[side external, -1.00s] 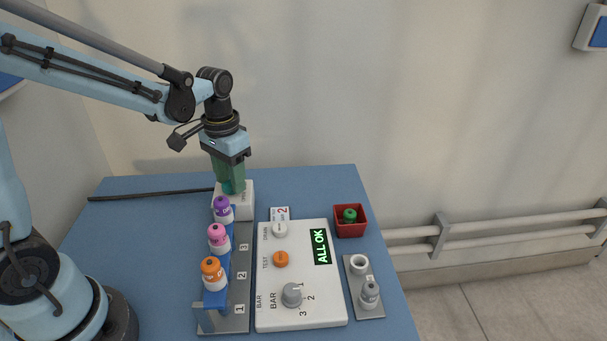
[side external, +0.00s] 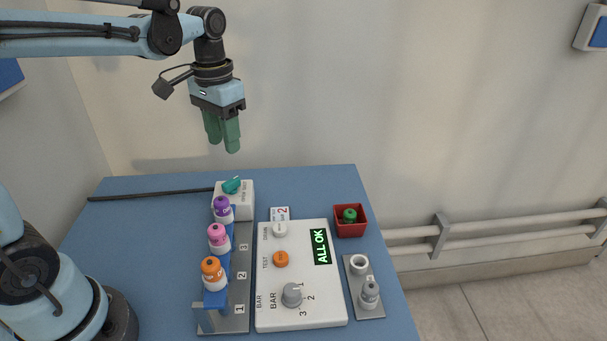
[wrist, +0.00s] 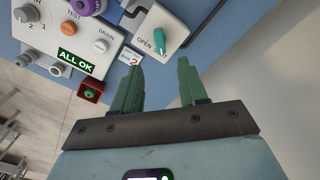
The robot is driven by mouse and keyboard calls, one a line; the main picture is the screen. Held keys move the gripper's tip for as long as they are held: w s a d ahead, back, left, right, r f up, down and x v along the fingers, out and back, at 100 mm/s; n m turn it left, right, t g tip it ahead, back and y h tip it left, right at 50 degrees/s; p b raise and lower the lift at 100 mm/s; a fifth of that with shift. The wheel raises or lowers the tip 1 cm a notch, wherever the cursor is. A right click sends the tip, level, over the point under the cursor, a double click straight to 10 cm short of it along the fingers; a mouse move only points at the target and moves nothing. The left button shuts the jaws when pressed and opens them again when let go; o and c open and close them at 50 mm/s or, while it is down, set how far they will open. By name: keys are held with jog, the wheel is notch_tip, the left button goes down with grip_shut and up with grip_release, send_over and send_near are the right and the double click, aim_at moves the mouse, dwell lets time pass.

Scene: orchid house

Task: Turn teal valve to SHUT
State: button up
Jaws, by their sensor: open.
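The teal valve handle (side external: 232,186) sits on top of a white box (side external: 240,207) at the back of the blue table. In the wrist view the teal handle (wrist: 157,39) lies on the white box with one end over the word beside OPEN. That word is partly covered and reads like SHUT. My gripper (side external: 222,145) hangs above the valve, clear of it. Its green fingers (wrist: 160,68) are apart with nothing between them.
A rack (side external: 237,304) with purple, pink and orange-capped bottles stands just in front of the valve box. A white control panel (side external: 265,317) reading ALL OK is beside it. A red bin (side external: 350,233) and a grey bottle holder (side external: 361,284) are at right. A dark rod (side external: 150,195) lies at left.

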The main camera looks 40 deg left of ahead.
aim_at(231, 181)
jog(key=shift+r, duration=1.3)
jog(key=shift+f, duration=0.15)
jog(key=shift+f, duration=5.95)
jog(key=shift+r, duration=0.15)
notch_tip(231, 181, up, 12)
notch_tip(231, 181, down, 12)
jog(key=shift+f, duration=0.25)
jog(key=m, duration=0.2)
jog(key=shift+r+m, duration=0.1)
jog(key=shift+m, duration=0.3)
jog(key=m, duration=0.4)
notch_tip(231, 181, up, 9)
